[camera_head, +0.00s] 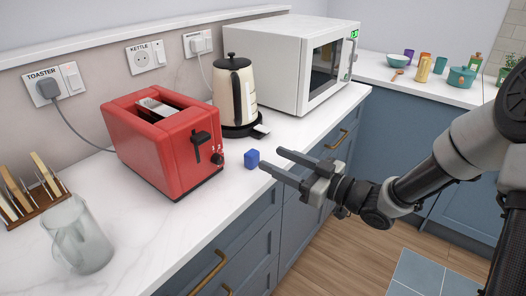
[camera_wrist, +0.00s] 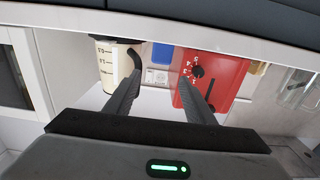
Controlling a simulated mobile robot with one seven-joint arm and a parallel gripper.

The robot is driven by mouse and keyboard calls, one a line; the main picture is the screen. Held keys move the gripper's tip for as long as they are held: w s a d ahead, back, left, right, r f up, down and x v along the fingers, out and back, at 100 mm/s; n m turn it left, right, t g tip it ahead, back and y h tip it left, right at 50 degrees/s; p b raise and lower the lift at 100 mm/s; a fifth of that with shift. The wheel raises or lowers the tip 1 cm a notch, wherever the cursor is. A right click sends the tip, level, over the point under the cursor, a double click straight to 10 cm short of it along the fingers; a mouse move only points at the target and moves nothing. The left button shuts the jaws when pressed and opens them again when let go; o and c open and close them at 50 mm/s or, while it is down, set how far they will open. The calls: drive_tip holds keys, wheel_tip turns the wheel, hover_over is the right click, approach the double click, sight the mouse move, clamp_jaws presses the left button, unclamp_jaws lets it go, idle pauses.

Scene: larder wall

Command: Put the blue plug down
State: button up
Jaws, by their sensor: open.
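The blue plug (camera_head: 252,158) is a small blue block that appears to rest on the white counter (camera_head: 135,208), near its front edge, between the red toaster and the kettle. In the wrist view the blue plug (camera_wrist: 162,55) shows just beyond the fingertips, near the counter edge. My gripper (camera_head: 270,158) is open, its fingers pointing at the plug from the right. The plug is apart from the fingertips. The wrist view shows my gripper (camera_wrist: 160,78) with nothing between its fingers.
The red toaster (camera_head: 165,145) stands left of the plug. The kettle (camera_head: 235,90) and white microwave (camera_head: 295,60) stand behind. The kettle wall socket (camera_head: 141,59) has no plug in it; the toaster socket holds a grey plug (camera_head: 47,88). A glass jug (camera_head: 77,237) stands front left.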

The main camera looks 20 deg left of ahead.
drive_tip(key=v, duration=0.5)
drive_tip(key=shift+s+d+p, duration=0.1)
drive_tip(key=shift+d+p, duration=0.1)
drive_tip(key=shift+p, duration=0.1)
